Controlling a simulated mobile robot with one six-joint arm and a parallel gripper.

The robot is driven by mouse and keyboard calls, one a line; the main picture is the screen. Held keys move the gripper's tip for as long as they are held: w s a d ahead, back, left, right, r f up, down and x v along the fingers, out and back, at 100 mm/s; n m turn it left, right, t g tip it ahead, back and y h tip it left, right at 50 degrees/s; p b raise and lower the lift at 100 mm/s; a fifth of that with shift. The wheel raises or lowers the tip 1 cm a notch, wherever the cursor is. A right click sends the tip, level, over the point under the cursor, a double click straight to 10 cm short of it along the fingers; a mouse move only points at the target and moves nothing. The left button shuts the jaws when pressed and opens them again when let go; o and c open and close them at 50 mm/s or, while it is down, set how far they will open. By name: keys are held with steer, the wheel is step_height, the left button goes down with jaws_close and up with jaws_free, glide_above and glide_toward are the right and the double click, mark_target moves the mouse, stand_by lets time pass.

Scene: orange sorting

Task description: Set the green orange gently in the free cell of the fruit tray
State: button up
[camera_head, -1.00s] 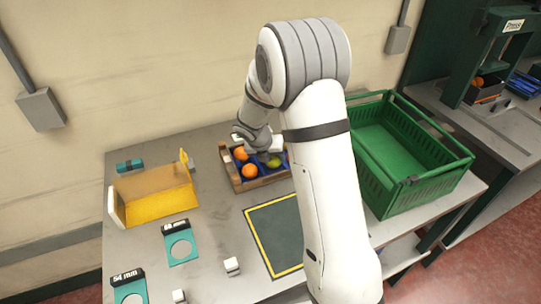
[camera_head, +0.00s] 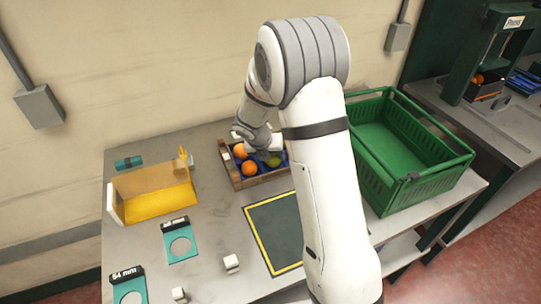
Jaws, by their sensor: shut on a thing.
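The fruit tray (camera_head: 237,183) is a wooden-sided box with blue cells, near the wall behind my arm. Two orange fruits sit in its left part: one at the back (camera_head: 240,151) and one nearer the front (camera_head: 249,168). The green orange (camera_head: 274,161) shows yellow-green at the tray's right part, just below my gripper (camera_head: 268,151). My gripper is shut on it, low over the tray. The fingertips are mostly hidden, and I cannot tell whether the fruit touches the cell floor. My arm hides the tray's right end.
A yellow bin (camera_head: 155,200) stands left of the tray. A green crate (camera_head: 405,160) is at the right. A dark yellow-edged mat (camera_head: 272,228) lies clear before the tray.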

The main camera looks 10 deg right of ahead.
steer(key=shift+f+b, duration=0.3)
steer(key=shift+f, duration=0.2)
steer(key=o, duration=1.1)
steer(key=shift+r+p, duration=4.05)
steer(key=shift+p, duration=0.05)
steer(key=shift+f, duration=0.1)
